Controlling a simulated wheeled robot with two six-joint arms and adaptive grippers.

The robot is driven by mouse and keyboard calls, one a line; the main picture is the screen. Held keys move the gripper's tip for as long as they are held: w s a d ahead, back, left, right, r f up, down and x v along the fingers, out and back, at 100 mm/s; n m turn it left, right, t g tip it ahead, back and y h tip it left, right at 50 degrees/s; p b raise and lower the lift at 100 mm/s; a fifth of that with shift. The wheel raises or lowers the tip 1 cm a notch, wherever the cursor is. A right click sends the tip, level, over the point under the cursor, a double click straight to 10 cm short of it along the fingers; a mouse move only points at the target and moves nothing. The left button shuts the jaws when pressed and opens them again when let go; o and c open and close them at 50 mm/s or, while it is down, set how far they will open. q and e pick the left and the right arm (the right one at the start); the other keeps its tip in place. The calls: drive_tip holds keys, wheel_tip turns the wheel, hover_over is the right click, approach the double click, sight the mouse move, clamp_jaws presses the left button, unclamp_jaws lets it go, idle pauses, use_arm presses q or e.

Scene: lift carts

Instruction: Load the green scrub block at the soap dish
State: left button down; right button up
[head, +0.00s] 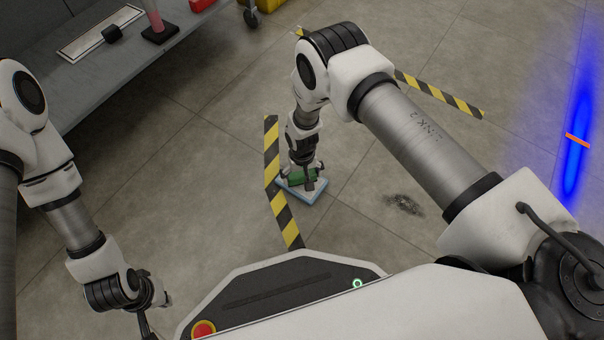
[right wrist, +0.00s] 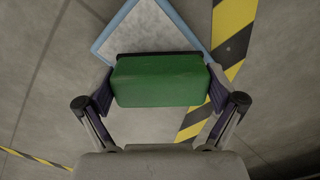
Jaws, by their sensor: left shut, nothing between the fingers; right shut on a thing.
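The green scrub block (head: 299,176) is held in my right gripper (head: 308,181). In the right wrist view the block (right wrist: 160,80) sits between the two fingers of the gripper (right wrist: 160,92), one at each end. A flat square dish with a pale blue rim (head: 305,196), which looks like the soap dish, lies on the floor under the block. It also shows beyond the block in the right wrist view (right wrist: 152,28). I cannot tell whether the block touches it. My left gripper (head: 160,302) is shut and empty at the lower left, far from the dish.
Yellow-black tape (head: 272,150) runs on the floor left of the dish.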

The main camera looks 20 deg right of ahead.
drive_tip(key=shift+f+b, duration=0.5)
drive_tip(key=shift+f, duration=0.05)
idle(1.7)
wheel_tip(320, 180, up, 7)
drive_tip(key=p, duration=0.6)
drive_tip(key=shift+r, duration=0.15)
